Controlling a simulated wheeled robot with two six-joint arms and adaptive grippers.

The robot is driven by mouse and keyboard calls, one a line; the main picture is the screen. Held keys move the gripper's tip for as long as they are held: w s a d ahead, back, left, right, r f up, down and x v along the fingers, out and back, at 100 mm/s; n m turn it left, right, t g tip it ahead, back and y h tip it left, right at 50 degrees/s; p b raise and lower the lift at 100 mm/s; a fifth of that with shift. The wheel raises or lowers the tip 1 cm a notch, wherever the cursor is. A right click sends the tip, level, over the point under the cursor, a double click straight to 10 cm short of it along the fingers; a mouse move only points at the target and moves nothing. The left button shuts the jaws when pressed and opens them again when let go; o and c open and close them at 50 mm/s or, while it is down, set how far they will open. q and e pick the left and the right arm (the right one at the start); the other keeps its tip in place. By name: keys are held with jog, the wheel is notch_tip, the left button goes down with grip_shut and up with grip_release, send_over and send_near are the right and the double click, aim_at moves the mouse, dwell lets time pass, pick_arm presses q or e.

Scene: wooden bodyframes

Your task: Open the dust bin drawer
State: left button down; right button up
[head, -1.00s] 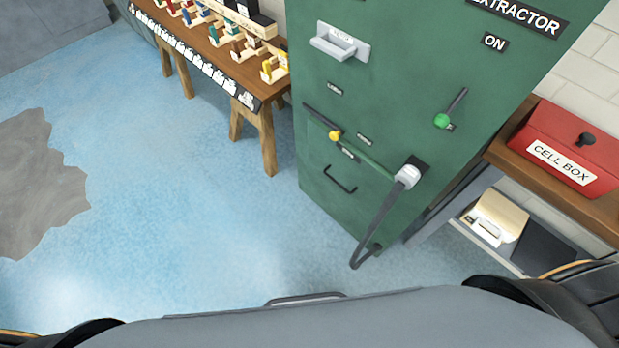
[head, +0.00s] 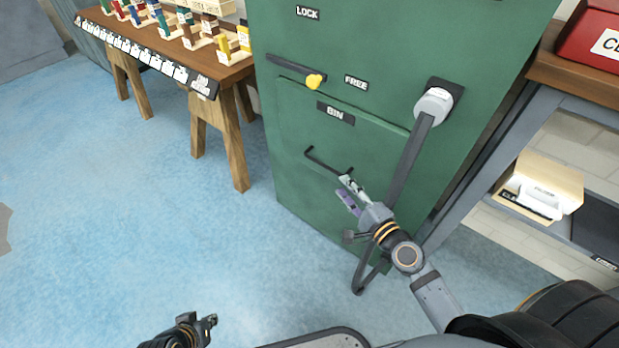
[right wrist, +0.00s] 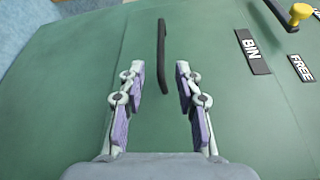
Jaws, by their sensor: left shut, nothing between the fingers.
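The dust bin drawer (head: 345,155) is a green panel low on the green machine, under a black BIN label (head: 336,113); it looks closed. Its black bar handle (head: 326,163) also shows in the right wrist view (right wrist: 162,55). My right gripper (head: 347,189) is at the right end of the handle. In the right wrist view it is open (right wrist: 158,75), with the handle just ahead and between the finger lines; contact cannot be told. My left gripper (head: 211,325) is shut and empty, low over the floor, away from the machine.
A yellow-knobbed lever (head: 314,81) sits above the drawer, between LOCK and FREE labels. A grey crank arm (head: 408,165) hangs right of the drawer. A wooden table (head: 235,72) and a grey shelf (head: 480,170) flank the machine. Blue floor at left is clear.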

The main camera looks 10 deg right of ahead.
aim_at(325, 166)
jog(key=p+x, duration=0.1)
jog(key=x, duration=0.9)
jog(key=shift+w+a, duration=0.1)
jog(key=shift+w, duration=0.2)
grip_shut()
